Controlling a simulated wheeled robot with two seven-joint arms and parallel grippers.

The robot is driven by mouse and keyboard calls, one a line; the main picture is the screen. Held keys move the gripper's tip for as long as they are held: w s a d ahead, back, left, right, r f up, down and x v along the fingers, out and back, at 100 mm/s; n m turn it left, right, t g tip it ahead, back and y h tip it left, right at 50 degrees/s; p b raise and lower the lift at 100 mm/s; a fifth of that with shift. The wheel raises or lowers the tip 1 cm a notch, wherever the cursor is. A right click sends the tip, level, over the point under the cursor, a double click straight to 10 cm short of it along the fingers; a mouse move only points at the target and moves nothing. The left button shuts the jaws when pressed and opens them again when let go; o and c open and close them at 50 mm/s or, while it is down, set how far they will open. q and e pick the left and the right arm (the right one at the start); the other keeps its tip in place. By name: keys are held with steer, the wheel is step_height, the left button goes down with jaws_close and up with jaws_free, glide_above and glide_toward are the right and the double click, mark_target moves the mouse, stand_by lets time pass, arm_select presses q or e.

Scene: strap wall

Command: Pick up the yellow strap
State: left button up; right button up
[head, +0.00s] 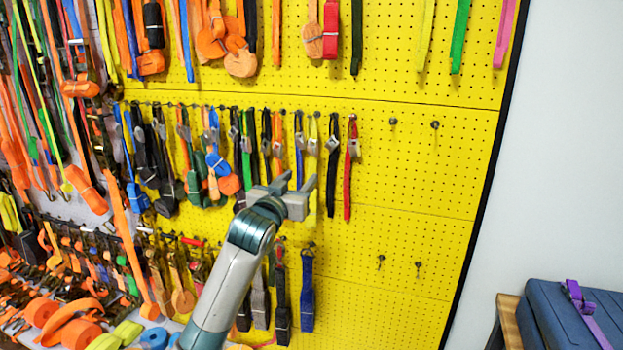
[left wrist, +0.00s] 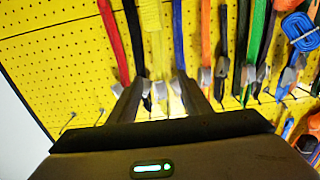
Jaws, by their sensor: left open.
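A yellow strap (head: 313,140) hangs from a hook in the middle row of the yellow pegboard, between a blue strap and a black strap. My left gripper (head: 300,181) is open in front of the lower part of that strap and partly hides it. In the left wrist view, where the wall appears upside down, the yellow strap (left wrist: 157,62) runs between the two spread fingers of my left gripper (left wrist: 160,86). Whether the fingers touch it cannot be told. My right gripper is not in view.
A black strap (head: 332,165) and a red strap (head: 349,170) hang just right. A blue strap (left wrist: 178,38) hangs close on the other side. Empty hooks (head: 393,121) and bare board lie right. Another yellow strap (head: 425,35) hangs above. A blue case (head: 545,318) stands lower right.

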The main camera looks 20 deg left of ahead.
mark_target(311, 166)
arm_select(q)
steer(key=w+p, duration=0.1)
steer(key=w, duration=0.3)
steer(key=shift+r, duration=0.15)
steer(key=shift+w+d+p, duration=0.15)
steer(key=shift+w+p, duration=0.15)
steer(key=shift+w, duration=0.25)
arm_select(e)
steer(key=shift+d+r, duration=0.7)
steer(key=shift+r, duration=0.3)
arm_select(q)
steer(key=shift+w+p, duration=0.8)
steer(key=shift+w, duration=0.05)
steer(key=shift+w+p, duration=0.6)
steer(key=shift+w, duration=1.1)
steer(key=shift+f, duration=0.2)
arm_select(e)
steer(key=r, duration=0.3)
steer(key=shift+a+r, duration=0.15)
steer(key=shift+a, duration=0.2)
